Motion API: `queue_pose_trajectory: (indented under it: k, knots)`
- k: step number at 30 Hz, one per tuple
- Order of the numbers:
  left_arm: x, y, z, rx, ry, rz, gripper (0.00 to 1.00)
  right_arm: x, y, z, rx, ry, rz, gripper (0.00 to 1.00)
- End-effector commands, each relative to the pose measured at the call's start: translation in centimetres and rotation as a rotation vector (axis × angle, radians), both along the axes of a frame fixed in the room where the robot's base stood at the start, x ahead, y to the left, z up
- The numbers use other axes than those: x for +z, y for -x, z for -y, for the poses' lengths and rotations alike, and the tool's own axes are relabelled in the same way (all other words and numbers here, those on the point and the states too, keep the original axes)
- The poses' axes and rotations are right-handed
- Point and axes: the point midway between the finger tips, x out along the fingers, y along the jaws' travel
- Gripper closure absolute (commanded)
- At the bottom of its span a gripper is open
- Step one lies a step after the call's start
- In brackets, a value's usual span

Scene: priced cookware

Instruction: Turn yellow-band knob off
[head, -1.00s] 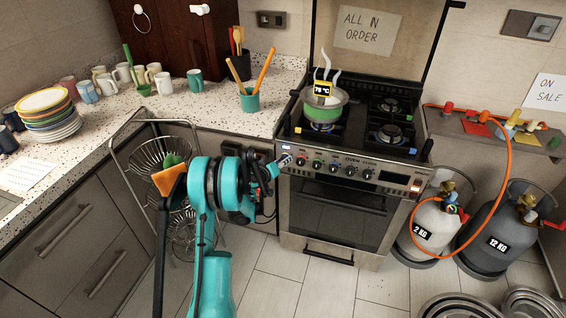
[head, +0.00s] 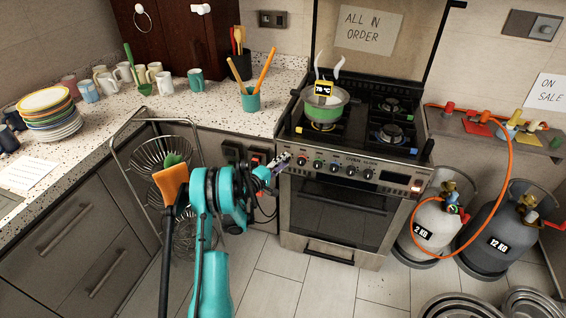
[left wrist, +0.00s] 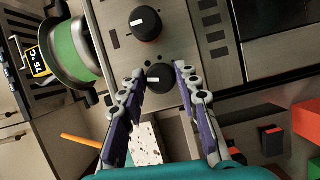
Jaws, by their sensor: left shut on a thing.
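The stove (head: 345,213) has a row of dark knobs along its front panel. My left gripper (head: 285,162) is at the left end of this panel. In the left wrist view its two fingers (left wrist: 160,84) are on either side of a black knob (left wrist: 160,77) with a white mark, and the gripper is shut on it. Another black knob (left wrist: 146,24) sits just beyond it. I cannot make out a yellow band on the held knob. My right gripper is not in view.
Gas bottles (head: 438,225) with an orange hose (head: 510,165) stand right of the stove. A wire basket rack (head: 150,150) is left of my arm. A teal utensil cup (head: 250,100) stands on the counter near the stove. Round metal items lie at the bottom right.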

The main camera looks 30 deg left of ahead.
Motion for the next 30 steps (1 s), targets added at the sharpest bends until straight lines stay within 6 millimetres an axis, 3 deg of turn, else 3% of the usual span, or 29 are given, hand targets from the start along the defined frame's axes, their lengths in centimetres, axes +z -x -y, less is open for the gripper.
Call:
queue_pose_trajectory:
  k: [12,30]
  knots:
    - [-0.2,0.01,0.03,0.0,0.229,0.055,0.97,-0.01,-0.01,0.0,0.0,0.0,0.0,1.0]
    - [-0.21,0.01,0.04,0.0,0.281,0.066,0.97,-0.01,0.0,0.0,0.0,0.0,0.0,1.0]
